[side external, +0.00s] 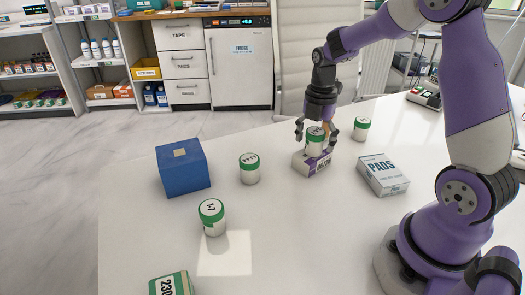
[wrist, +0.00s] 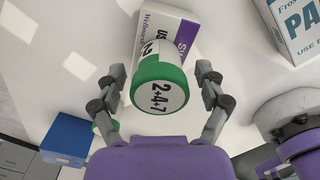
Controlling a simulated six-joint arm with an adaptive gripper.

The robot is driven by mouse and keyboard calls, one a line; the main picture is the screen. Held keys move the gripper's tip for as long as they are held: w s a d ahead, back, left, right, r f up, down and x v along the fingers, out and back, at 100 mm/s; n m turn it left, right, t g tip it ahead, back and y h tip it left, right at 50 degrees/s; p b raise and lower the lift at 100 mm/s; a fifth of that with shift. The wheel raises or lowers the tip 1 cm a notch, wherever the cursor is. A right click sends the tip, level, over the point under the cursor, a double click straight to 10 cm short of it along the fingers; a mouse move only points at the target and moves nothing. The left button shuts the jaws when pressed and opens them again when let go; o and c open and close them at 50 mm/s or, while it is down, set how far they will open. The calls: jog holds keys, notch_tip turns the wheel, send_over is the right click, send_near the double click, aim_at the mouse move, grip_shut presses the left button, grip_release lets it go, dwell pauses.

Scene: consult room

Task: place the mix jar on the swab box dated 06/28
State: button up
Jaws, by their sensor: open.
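A white jar with a green lid marked "2+4+7" (wrist: 160,85) stands on a white and purple swab box (wrist: 170,25). In the side view the same jar (side external: 314,146) rests on the box (side external: 311,164). The box's date is not readable here; only part of its "USE" line shows in the wrist view. My gripper (side external: 316,137) is open above the box, with one finger on each side of the jar. In the wrist view, gaps show between the jar and the fingers of my gripper (wrist: 160,73).
A PADS box (side external: 384,175) lies right of the swab box. Other green-lidded jars stand behind right (side external: 361,129), to the left (side external: 249,170) and front left (side external: 212,219). A blue box (side external: 183,170) stands farther left. A green-topped item (side external: 171,285) is cut off at the front edge.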

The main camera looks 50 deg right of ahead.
aim_at(316, 132)
notch_tip(316, 132, up, 12)
jog(key=s+a+m+t, duration=0.5)
jog(key=s+a+m, duration=0.5)
jog(key=m, duration=0.9)
jog(key=shift+a+m+t, duration=0.3)
jog(key=shift+a+m, duration=0.1)
jog(key=shift+a, duration=0.85)
